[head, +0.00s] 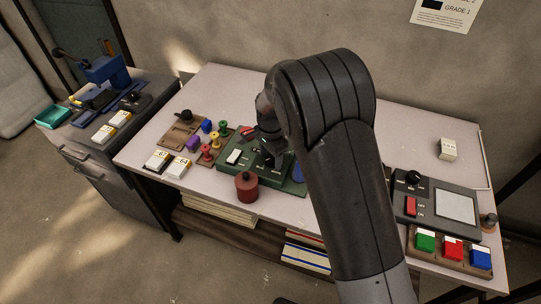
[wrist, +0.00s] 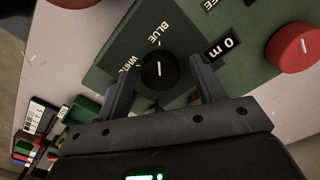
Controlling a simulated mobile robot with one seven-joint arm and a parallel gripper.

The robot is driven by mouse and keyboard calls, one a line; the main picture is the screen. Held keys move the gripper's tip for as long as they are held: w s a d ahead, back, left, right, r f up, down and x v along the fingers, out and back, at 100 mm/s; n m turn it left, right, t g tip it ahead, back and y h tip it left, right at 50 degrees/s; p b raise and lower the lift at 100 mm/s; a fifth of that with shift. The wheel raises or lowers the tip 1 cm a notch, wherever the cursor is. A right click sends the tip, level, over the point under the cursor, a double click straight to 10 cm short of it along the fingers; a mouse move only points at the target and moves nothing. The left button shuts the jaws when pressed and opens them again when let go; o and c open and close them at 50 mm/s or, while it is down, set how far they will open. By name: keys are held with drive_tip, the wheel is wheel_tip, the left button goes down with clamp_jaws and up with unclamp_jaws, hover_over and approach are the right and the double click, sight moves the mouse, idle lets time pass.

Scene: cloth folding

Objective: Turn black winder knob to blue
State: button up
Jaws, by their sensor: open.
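The black winder knob (wrist: 158,71) is on a green panel (wrist: 190,25) in the wrist view. It is round with a short white mark. A BLUE label (wrist: 158,32) is above it and a WHITE label (wrist: 131,63) is at its left. The mark runs nearly straight up and down; I cannot tell which label it is set to. My gripper (wrist: 165,62) is open, with one finger on each side of the knob and a gap visible at each side. In the head view the green panel (head: 225,181) shows, but my arm hides the knob.
A red round knob (wrist: 292,48) is right of the black one in the wrist view. In the head view, a dark red cylinder (head: 246,187) is at the panel's front edge, and colored spools (head: 222,127) stand left. A grey control box (head: 450,206) is at the table's right.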

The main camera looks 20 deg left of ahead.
sight(273, 159)
wheel_tip(273, 159, up, 11)
idle(0.5)
idle(0.3)
drive_tip(key=s+d+r+n+t+y, duration=0.1)
drive_tip(key=s+d+r, duration=0.2)
drive_tip(key=d+r, duration=0.6)
drive_tip(key=s+d+r+n+t+y, duration=0.15)
drive_tip(key=d+r, duration=0.45)
drive_tip(key=d, duration=0.7)
drive_tip(key=s+d+r+n+t+h, duration=0.1)
drive_tip(key=s+d+n+t+h, duration=0.1)
drive_tip(key=s+d, duration=1.3)
drive_tip(key=s+n+t, duration=0.1)
drive_tip(key=s+n, duration=0.1)
drive_tip(key=s, duration=0.1)
drive_tip(key=shift+d+r, duration=0.3)
